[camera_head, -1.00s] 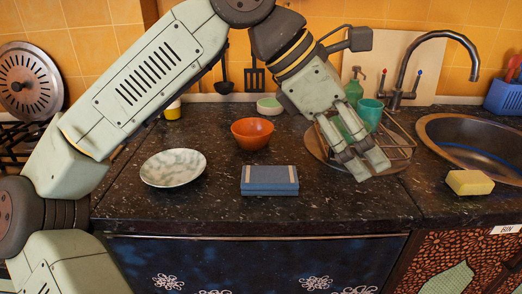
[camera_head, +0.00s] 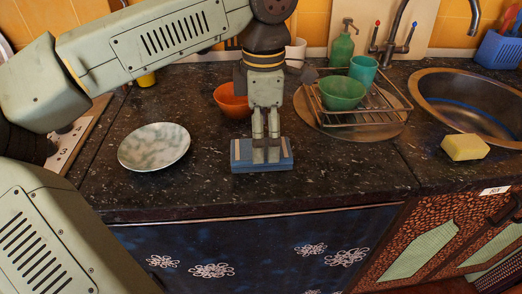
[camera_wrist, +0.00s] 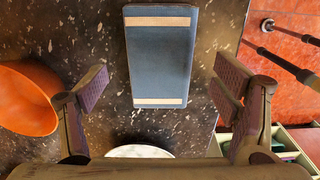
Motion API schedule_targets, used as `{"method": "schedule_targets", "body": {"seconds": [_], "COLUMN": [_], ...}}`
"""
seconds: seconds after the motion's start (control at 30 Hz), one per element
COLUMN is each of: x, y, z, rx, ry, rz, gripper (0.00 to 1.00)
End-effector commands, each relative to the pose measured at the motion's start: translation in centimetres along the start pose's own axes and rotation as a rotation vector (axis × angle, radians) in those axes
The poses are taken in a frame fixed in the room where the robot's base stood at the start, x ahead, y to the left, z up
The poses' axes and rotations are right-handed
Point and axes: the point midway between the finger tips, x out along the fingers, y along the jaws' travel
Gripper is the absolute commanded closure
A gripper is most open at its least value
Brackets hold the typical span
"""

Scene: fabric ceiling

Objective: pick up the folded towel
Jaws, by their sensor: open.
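The folded towel (camera_head: 240,158) is a flat blue block with a pale stripe near each end, lying on the dark speckled counter near its front edge. In the wrist view the towel (camera_wrist: 160,62) is upper centre, with bare counter on both sides. My gripper (camera_head: 266,158) points down over the middle of the towel in the head view and hides part of it. In the wrist view my gripper (camera_wrist: 160,90) is open, one finger on each side of the towel's line, with nothing held. I cannot tell whether the fingertips touch the towel.
An orange bowl (camera_head: 230,102) stands close behind the towel. A pale plate (camera_head: 154,147) lies to the left. A wire rack (camera_head: 385,112) with a green bowl (camera_head: 342,92) is back right. A yellow sponge (camera_head: 465,147) sits near the sink (camera_head: 465,95). Counter between towel and sponge is clear.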

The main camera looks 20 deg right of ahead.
Motion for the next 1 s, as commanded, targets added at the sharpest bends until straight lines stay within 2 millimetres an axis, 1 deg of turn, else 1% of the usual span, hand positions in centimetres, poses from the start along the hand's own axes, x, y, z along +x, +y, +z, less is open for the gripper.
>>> {"method": "schedule_targets", "body": {"seconds": [0.1,0.2,0.3,0.47,0.57,1.0], "x": [1.7,2.7,3.1,3.2,3.1,3.1], "y": [-0.2,-0.2,-0.1,-0.1,-0.1,-0.1], "z": [0.0,0.1,0.1,0.1,0.1,0.1], "rx": [0.001,0.000,0.000,0.000,0.000,0.000], "ry": [-0.001,-0.001,-0.002,-0.002,-0.002,-0.002], "rz": [-0.002,-0.001,0.000,0.001,0.001,0.001], "gripper": [0.18,0.18,0.18,0.18,0.24,0.53]}}
